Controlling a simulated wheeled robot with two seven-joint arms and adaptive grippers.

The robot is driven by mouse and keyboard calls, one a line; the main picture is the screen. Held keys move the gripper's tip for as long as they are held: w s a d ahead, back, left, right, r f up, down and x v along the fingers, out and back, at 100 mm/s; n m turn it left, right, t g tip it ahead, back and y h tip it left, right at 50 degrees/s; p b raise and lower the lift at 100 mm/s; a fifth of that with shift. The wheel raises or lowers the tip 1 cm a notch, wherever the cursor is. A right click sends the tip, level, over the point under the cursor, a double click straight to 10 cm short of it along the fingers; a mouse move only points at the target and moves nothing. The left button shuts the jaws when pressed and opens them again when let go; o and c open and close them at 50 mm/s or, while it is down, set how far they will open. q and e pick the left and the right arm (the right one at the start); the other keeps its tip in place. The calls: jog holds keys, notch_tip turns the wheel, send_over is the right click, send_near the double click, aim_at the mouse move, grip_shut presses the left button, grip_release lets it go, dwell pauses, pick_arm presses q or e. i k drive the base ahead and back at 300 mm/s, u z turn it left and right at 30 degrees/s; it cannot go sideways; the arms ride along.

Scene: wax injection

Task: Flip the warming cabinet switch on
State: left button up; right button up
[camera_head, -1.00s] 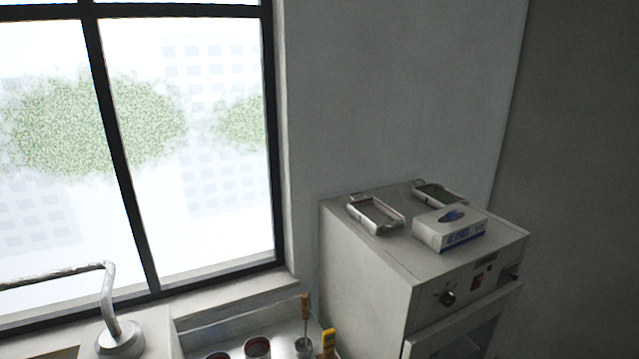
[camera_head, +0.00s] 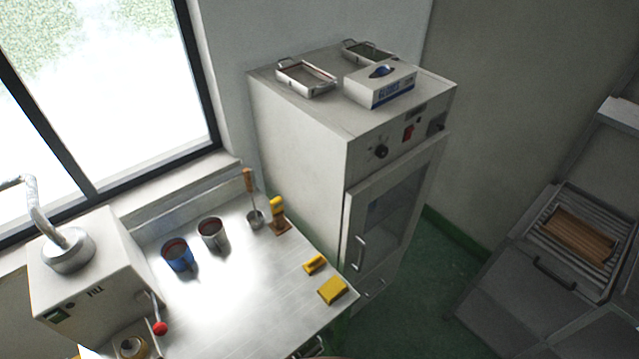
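The warming cabinet (camera_head: 300,150) is a tall pale grey box with a glass door, standing in the middle of the head view. Its red switch (camera_head: 408,133) sits on the front panel above the door. A black knob (camera_head: 381,151) is to the left of the switch, and another dark knob or latch is near the panel's right end. I cannot tell the switch's position at this size. Neither of my grippers is in view.
A metal table (camera_head: 230,290) stands left of the cabinet with cups, a ladle and yellow items on it. A glove box (camera_head: 380,88) and metal trays (camera_head: 306,77) lie on the cabinet. Green floor (camera_head: 440,265) shows clear to the right, before a grey unit (camera_head: 530,280).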

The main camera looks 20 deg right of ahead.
aim_at(409, 134)
jog(key=u, duration=1.1)
jog(key=k, duration=1.2)
jog(key=z, duration=1.4)
